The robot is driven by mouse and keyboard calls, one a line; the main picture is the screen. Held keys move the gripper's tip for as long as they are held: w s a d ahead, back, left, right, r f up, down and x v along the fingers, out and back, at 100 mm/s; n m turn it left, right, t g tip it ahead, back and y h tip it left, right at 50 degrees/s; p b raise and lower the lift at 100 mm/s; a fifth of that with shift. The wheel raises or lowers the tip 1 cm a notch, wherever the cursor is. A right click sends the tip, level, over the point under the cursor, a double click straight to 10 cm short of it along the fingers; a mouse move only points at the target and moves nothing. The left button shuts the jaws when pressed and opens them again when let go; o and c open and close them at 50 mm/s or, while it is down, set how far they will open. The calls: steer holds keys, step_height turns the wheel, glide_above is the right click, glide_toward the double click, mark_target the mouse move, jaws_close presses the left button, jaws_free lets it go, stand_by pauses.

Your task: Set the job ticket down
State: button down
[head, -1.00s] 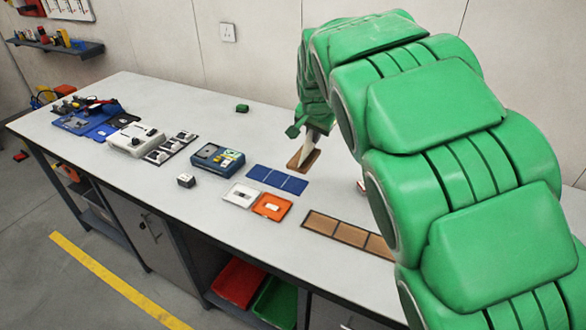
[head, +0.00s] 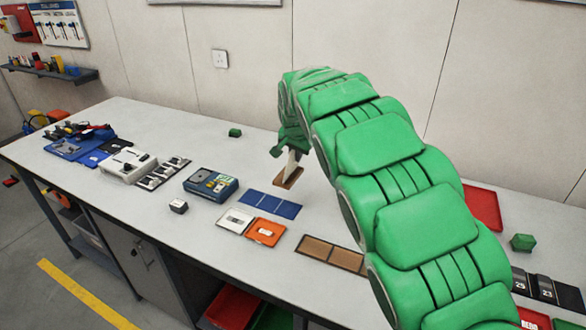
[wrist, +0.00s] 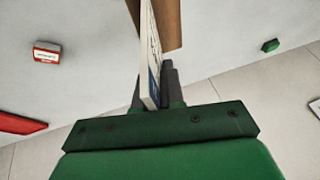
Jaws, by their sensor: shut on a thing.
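My gripper (wrist: 160,92) is shut on the job ticket (wrist: 150,60), a thin white card with printing, seen nearly edge-on in the wrist view. In the head view my gripper (head: 292,152) points down over the back middle of the bench, and the pale ticket (head: 292,163) shows below it. A brown wooden piece (head: 288,178) is at the ticket's lower end; it also shows beside the card in the wrist view (wrist: 170,22). I cannot tell whether the ticket touches it.
On the bench (head: 200,257) are a blue panel strip (head: 270,204), white (head: 235,220) and orange (head: 266,232) trays, a brown sectioned strip (head: 330,253) and a blue device (head: 211,184).

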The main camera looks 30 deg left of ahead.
mark_target(293, 167)
steer(key=shift+w+a+f, duration=0.5)
steer(key=shift+w+f, duration=0.25)
steer(key=shift+f, duration=0.25)
steer(key=shift+w+a+f, duration=0.55)
steer(key=shift+w+f, duration=0.15)
steer(key=shift+f, duration=0.3)
steer(key=shift+w+a+f, duration=0.5)
steer(key=shift+w+f, duration=0.25)
steer(key=shift+f, duration=0.25)
steer(key=shift+a+f, duration=0.1)
steer(key=shift+f, duration=1.45)
steer(key=shift+f, duration=0.5)
steer(key=c, duration=1.2)
jaws_free()
steer(key=shift+c, duration=0.2)
steer(key=shift+r, duration=0.1)
steer(key=shift+r, duration=0.45)
steer(key=v, duration=1.2)
steer(key=shift+f, duration=0.1)
